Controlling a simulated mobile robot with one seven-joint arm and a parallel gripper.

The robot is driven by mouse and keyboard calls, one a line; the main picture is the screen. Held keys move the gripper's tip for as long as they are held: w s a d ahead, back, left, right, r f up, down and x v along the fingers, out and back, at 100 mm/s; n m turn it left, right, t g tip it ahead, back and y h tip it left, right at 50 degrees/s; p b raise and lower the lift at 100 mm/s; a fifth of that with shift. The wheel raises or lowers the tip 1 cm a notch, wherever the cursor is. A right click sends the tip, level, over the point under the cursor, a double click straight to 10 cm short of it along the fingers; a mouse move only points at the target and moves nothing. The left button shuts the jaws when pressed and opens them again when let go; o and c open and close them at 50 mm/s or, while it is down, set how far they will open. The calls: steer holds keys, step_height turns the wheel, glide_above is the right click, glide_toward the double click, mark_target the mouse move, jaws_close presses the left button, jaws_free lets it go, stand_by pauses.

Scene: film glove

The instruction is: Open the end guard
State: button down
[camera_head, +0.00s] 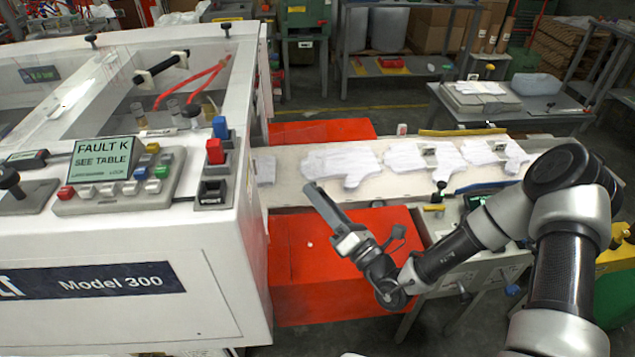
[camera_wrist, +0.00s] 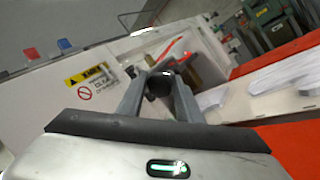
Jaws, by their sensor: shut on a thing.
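The knob cannot be made out in the head view. The end guard's outline is not clear; a white end panel (camera_wrist: 92,105) with a yellow warning label and a red prohibition sign shows left of the fingers. Beyond the knob is an opening (camera_wrist: 205,62) with a red hose inside. I cannot tell how far the guard stands open.
The white machine (camera_head: 110,240) fills the left, with a control box (camera_head: 120,180) reading "FAULT K SEE TABLE". A conveyor (camera_head: 285,190) carrying several white gloves (camera_head: 340,163) runs right from its end. Red housings (camera_head: 340,265) lie below. Tables stand behind.

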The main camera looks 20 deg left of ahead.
steer(key=shift+s+a+r+g+p, duration=0.1)
steer(key=shift+s+g+p, duration=0.1)
steer(key=shift+s, duration=0.4)
steer(key=shift+s+a+r+g+p, duration=0.1)
steer(key=shift+s+p, duration=0.05)
steer(key=shift+s, duration=0.45)
steer(key=c, duration=1.5)
jaws_free()
steer(key=shift+c, duration=0.2)
steer(key=shift+o, duration=0.9)
steer(key=shift+s+a, duration=0.15)
steer(key=shift+w, duration=0.2)
steer(key=shift+d+f, duration=0.1)
steer(key=shift+d, duration=0.15)
